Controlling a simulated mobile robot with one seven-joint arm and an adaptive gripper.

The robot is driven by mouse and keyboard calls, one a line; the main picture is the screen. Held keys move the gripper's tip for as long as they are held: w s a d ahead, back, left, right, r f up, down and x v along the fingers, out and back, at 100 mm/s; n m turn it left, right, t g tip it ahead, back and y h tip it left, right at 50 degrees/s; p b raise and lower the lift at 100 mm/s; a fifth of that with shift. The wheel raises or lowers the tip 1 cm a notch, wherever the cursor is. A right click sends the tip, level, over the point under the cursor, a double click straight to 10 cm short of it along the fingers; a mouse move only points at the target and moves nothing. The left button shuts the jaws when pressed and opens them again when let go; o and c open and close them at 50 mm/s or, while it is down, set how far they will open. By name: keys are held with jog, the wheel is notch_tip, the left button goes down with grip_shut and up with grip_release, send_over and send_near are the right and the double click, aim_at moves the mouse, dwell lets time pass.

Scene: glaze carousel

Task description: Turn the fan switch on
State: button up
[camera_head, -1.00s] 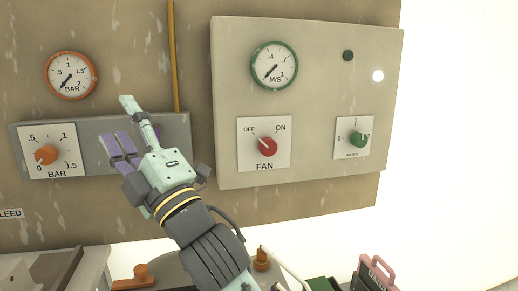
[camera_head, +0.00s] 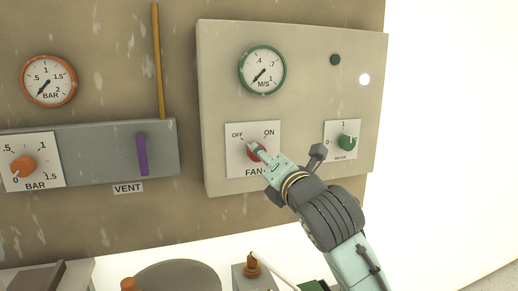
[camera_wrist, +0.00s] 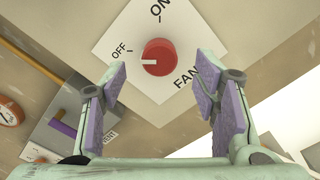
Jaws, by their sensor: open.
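The fan switch is a red round knob (camera_head: 256,150) on a white plate (camera_head: 240,167) marked OFF, ON and FAN. In the wrist view the knob (camera_wrist: 158,57) shows whole, its white pointer line turned toward the OFF side. My gripper (camera_head: 262,151) is in front of the plate and covers part of the knob in the head view. In the wrist view my gripper (camera_wrist: 163,92) is open, with one purple-padded finger to each side of the knob's line. The knob appears just beyond the fingertips, and I see no contact.
The grey panel also carries a green gauge (camera_head: 262,70), a green knob (camera_head: 347,142), a dark lamp (camera_head: 335,60) and a lit white lamp (camera_head: 364,79). To the left are a purple vent lever (camera_head: 142,155), an orange knob (camera_head: 23,166) and an orange gauge (camera_head: 48,81).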

aim_at(259, 162)
jog(key=p+x, duration=0.1)
jog(key=x, duration=0.5)
jog(key=shift+w+p, duration=0.15)
jog(key=shift+p, duration=0.15)
jog(key=c, duration=1.2)
jog(key=shift+o, duration=0.2)
